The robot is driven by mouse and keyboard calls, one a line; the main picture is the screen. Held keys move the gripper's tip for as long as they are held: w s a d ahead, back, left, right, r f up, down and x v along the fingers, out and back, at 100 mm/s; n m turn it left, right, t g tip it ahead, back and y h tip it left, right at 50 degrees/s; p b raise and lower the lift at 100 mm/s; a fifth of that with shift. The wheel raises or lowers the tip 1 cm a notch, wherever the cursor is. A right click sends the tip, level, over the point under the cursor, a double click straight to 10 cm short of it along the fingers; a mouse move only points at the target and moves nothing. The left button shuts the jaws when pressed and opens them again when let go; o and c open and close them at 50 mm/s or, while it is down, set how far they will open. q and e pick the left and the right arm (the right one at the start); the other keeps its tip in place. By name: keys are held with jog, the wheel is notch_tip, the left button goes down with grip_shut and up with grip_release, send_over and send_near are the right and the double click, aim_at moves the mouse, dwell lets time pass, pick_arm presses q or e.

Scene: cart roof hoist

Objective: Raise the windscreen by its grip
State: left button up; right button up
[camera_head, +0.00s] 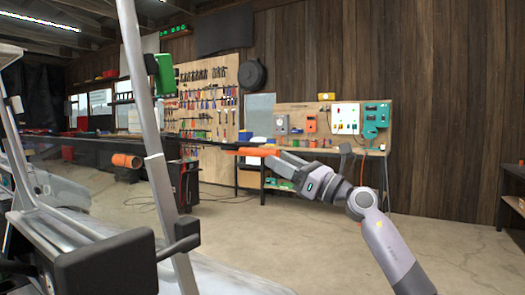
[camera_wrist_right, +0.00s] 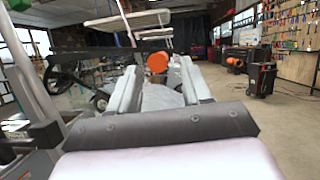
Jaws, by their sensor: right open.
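The windscreen shows in the head view as a dark, thin, nearly level edge (camera_head: 205,143) running in from the left. The orange grip (camera_head: 258,151) is at its right end. My right gripper (camera_head: 281,162) comes in from the right, just beside the grip. In the right wrist view the grip (camera_wrist_right: 157,62) appears end-on as an orange disc between the two pale, spread fingers of my right gripper (camera_wrist_right: 160,76), near their tips. Whether either finger touches it cannot be told. My left gripper is not in view.
A grey cart post (camera_head: 150,120) with a green box (camera_head: 165,75) stands at the left. A workbench (camera_head: 340,150) and tool board (camera_head: 208,95) line the back wall.

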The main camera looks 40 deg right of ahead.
aim_at(265, 153)
jog(key=shift+p+x, duration=0.55)
jog(key=shift+x, duration=2)
grip_shut()
